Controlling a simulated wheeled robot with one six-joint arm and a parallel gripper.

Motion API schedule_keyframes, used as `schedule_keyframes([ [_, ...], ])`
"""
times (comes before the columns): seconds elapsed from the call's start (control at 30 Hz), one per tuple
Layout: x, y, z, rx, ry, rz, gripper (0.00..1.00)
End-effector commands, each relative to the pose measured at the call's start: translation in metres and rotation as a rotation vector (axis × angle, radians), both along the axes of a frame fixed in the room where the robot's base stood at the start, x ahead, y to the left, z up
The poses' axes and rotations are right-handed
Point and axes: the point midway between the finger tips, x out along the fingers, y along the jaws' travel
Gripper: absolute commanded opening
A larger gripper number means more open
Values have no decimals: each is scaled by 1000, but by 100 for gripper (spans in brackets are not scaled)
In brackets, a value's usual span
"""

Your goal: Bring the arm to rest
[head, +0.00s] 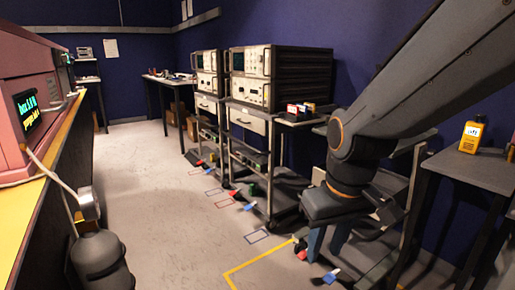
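My arm (425,95) reaches in from the upper right in the head view and bends down at a dark joint with orange rings. My gripper (327,250) hangs below it, in front of a cart on the right. Its two blue-grey fingers point down with a gap between them, and I see nothing held there. The fingertips are small in the picture, and the arm hides part of the cart behind.
Two carts with instruments (250,78) stand along the blue wall. A side table (480,165) with a yellow meter (471,137) is at the right. A yellow-edged bench (45,175) lines the left. Small coloured pieces and taped outlines lie on the floor; the middle aisle is clear.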

Motion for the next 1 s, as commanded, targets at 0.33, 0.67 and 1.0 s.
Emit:
schedule_keyframes([
  [0.33, -78, 39, -2, 13, 161, 7, 33],
  [0.67, -87, 32, 16, 7, 188, -36, 33],
  [1.0, -84, 11, 45, 0, 188, -105, 33],
])
